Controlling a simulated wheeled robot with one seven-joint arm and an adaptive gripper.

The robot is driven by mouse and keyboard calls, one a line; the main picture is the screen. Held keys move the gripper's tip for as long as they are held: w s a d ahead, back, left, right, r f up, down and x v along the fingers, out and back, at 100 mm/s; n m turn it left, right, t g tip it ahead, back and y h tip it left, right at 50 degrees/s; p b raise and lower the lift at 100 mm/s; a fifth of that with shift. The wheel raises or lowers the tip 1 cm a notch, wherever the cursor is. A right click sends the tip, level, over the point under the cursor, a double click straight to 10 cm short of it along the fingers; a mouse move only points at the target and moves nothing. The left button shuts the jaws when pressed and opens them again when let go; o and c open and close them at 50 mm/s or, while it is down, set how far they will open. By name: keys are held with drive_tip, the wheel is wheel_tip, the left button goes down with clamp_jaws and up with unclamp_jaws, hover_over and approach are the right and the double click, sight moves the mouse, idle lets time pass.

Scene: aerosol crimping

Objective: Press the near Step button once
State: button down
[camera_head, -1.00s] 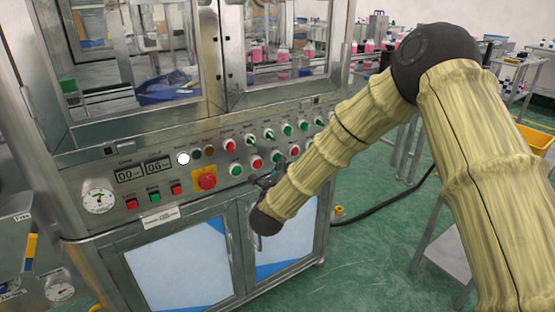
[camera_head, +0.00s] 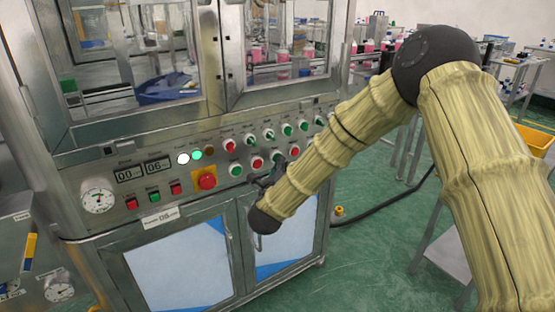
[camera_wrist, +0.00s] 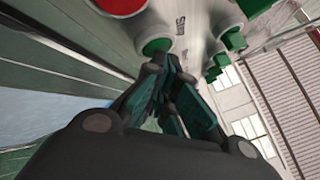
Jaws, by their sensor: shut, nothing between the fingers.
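The control panel (camera_head: 225,170) carries a row of red and green buttons on the front of the metal machine. My gripper (camera_head: 268,181) is at the panel's lower row, partly hidden by my arm. In the wrist view my gripper's fingers (camera_wrist: 165,75) are shut and empty, with the tips at a green button (camera_wrist: 156,46) in a white collar. The tips overlap the button's lower edge; I cannot tell whether it is pressed in. The small labels cannot be read clearly, so the Step name is not legible.
A red emergency knob (camera_head: 207,180) on a yellow base sits left of the buttons. A red button (camera_wrist: 122,5) and more green buttons (camera_wrist: 235,40) lie close to my fingers. Cabinet doors (camera_head: 285,235) are below.

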drive_tip(key=shift+s+d, duration=0.45)
drive_tip(key=shift+s, duration=0.2)
drive_tip(key=shift+s+d, duration=0.75)
drive_tip(key=shift+s, duration=0.3)
drive_tip(key=shift+s+d, duration=0.75)
drive_tip(key=shift+s, duration=0.25)
